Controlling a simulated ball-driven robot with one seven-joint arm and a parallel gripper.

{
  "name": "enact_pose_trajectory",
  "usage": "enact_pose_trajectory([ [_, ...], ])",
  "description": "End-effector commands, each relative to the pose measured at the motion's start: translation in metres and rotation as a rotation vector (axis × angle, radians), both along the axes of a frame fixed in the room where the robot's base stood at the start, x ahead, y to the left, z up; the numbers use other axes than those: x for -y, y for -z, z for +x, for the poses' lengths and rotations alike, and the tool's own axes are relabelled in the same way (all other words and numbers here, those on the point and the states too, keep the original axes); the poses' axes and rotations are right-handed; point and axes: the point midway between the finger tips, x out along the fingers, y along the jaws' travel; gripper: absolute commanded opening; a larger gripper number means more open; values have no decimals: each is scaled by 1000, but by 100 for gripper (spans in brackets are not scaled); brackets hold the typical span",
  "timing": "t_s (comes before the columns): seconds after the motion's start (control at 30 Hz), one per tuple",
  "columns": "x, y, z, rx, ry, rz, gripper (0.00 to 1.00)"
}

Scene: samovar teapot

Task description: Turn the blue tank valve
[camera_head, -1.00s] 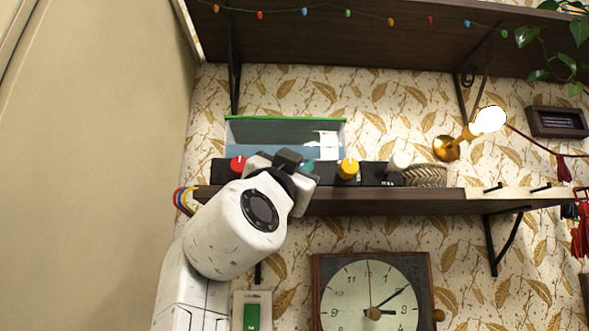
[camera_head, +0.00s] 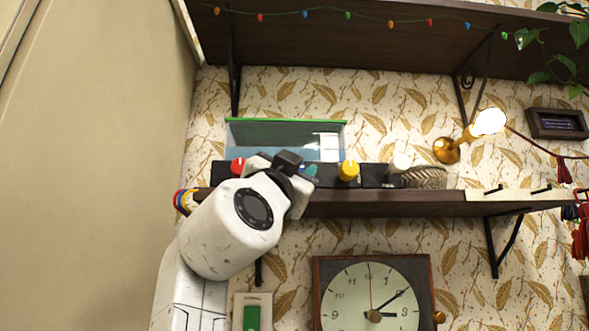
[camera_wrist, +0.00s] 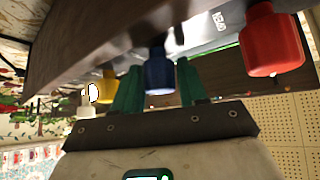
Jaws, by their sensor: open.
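The blue valve (camera_wrist: 159,76) is a round knob in the middle of the wrist view. My gripper (camera_wrist: 158,66) is open, with one green finger on each side of the knob. I cannot tell whether either finger touches it. In the head view my gripper (camera_head: 309,172) is at the shelf, between the red and yellow knobs, and the blue valve is hidden behind it.
The red valve (camera_head: 237,167) and yellow valve (camera_head: 348,171) flank the blue one, with a white knob (camera_head: 399,163) further right. They stand on a dark shelf (camera_head: 400,204) before a glass tank (camera_head: 270,136). A clock (camera_head: 345,300) hangs below.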

Motion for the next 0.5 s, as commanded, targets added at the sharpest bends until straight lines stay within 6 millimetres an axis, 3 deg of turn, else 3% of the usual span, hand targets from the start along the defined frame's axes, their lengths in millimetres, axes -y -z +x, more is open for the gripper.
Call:
enact_pose_trajectory([
  [0.17,-7,12,-13,1,-2,1,42],
  [0.5,-27,47,-62,0,-3,0,42],
])
